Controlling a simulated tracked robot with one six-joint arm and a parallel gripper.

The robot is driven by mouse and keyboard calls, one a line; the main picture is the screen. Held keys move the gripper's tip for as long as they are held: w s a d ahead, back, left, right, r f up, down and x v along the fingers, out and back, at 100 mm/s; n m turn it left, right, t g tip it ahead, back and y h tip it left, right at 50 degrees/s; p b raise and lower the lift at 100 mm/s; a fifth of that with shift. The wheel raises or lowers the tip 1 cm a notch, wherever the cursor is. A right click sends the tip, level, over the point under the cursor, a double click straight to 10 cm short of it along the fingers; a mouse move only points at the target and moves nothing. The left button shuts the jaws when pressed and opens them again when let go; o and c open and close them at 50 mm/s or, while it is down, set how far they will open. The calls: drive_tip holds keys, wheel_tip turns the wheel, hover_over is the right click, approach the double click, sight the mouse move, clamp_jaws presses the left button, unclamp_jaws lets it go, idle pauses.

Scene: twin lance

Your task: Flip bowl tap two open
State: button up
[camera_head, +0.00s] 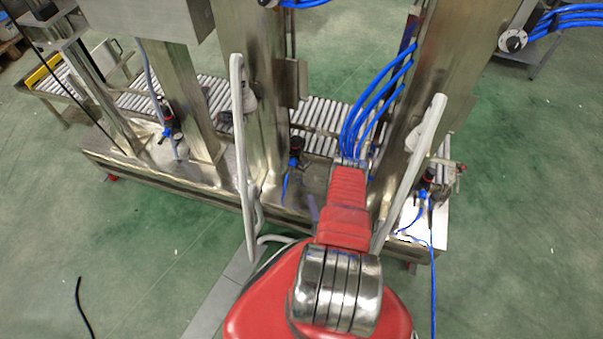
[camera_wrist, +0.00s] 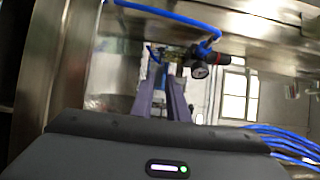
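In the wrist view, two dark purple fingers of my gripper (camera_wrist: 162,88) reach up toward a small fitting (camera_wrist: 175,55) with blue tubing under a metal beam. A narrow gap shows between the fingers. Blur hides whether they touch or hold anything, and I cannot identify the tap for certain. Beside the fitting are a round gauge (camera_wrist: 200,70) and a black regulator with a red ring (camera_wrist: 222,57). In the head view, my red arm reaches toward the steel machine (camera_head: 258,120); my gripper's fingertips are not clear there.
Similar regulators stand on the machine base at left (camera_head: 167,118), middle (camera_head: 296,146) and right (camera_head: 428,176). Blue hoses (camera_head: 375,100) hang close to my arm, beside a steel column (camera_head: 425,80). A roller conveyor (camera_head: 215,95) runs behind. Green floor is open in front at left.

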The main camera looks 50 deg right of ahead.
sight(300, 169)
drive_tip(key=shift+w, duration=0.1)
drive_tip(key=x, duration=1.3)
drive_tip(key=shift+w+d, duration=0.2)
drive_tip(key=shift+w, duration=0.15)
drive_tip(key=shift+c, duration=0.6)
clamp_jaws()
drive_tip(key=shift+d+y, duration=0.15)
drive_tip(key=shift+y, duration=0.15)
drive_tip(key=shift+d+n+t+y, duration=0.25)
drive_tip(key=shift+n+t+y, duration=0.3)
drive_tip(key=shift+n+y, duration=0.35)
drive_tip(key=shift+d+n+t+y, duration=0.3)
drive_tip(key=shift+n+t+y, duration=0.35)
drive_tip(key=shift+y, duration=0.45)
drive_tip(key=shift+f, duration=0.1)
